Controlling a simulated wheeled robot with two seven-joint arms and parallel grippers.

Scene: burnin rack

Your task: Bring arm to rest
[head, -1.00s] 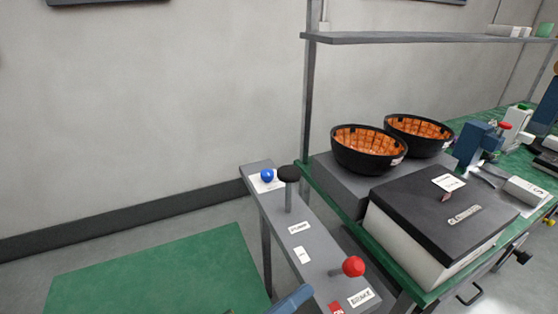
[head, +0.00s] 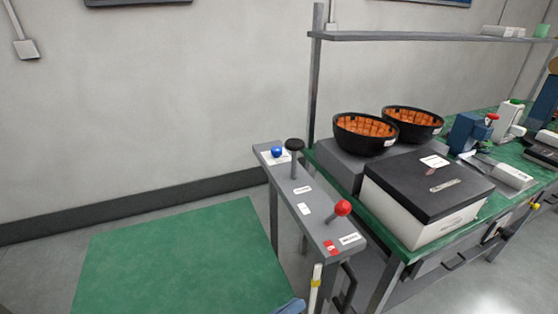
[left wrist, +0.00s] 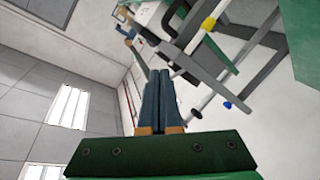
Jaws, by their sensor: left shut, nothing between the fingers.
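My left gripper (left wrist: 160,75) shows in the left wrist view, its two dark blue fingers pressed together with nothing between them. In the head view only a small blue piece of my left arm or gripper (head: 290,307) shows at the bottom edge, below the narrow grey stand; the rest is out of frame. It looks apart from the stand. My right gripper is in neither view.
The narrow grey stand (head: 299,208) bears a red ball knob (head: 342,208), a black knob (head: 295,145) and a blue ball (head: 277,152). To its right, a green bench holds two black bowls (head: 366,134) with orange insides and a black-lidded box (head: 428,186). A green floor mat (head: 180,260) lies clear.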

